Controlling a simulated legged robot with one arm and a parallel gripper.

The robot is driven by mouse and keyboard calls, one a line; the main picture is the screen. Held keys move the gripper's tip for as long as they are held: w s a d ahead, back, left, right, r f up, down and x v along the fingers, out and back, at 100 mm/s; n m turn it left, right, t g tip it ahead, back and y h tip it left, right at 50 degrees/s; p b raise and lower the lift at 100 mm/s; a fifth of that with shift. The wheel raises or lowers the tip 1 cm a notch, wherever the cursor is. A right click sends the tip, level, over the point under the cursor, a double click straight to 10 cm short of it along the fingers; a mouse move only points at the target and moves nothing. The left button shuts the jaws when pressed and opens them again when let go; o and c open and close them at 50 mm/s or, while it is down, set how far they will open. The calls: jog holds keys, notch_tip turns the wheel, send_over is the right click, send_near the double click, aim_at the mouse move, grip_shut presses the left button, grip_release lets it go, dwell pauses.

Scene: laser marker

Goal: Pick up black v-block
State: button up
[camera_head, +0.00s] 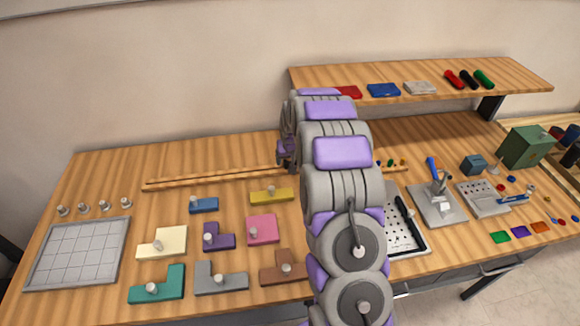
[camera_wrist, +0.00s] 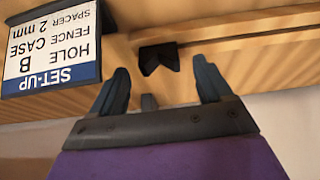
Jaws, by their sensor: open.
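The black v-block (camera_wrist: 158,59) shows in the wrist view as a small dark piece with a V-shaped notch, against a wooden surface near a wooden edge. My gripper (camera_wrist: 161,66) is open, with one dark finger on each side of the block in the picture. Nothing shows held between the fingers, and I cannot tell how far the block lies from them. In the head view my arm covers the middle of the bench, and I cannot make out the v-block there.
An upside-down set-up card (camera_wrist: 52,47) stands close to the left finger. A long wooden strip (camera_head: 215,180) lies across the bench (camera_head: 105,165). A raised shelf (camera_head: 310,78) holds coloured items behind my arm. Several knobbed puzzle pieces and a grey grid tray (camera_head: 78,252) are at left.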

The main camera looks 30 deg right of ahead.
jog(key=shift+x, duration=1.15)
jog(key=shift+c, duration=0.3)
jog(key=c, duration=1)
jog(key=shift+r, duration=0.1)
jog(key=shift+r+p, duration=0.45)
jog(key=shift+r, duration=1.05)
jog(key=shift+s+r, duration=0.1)
jog(key=shift+r, duration=0.25)
jog(key=s+a+r+p, duration=0.1)
jog(key=s+a, duration=0.3)
jog(key=s, duration=1.1)
jog(key=shift+a+p, duration=0.35)
jog(key=shift+p, duration=0.5)
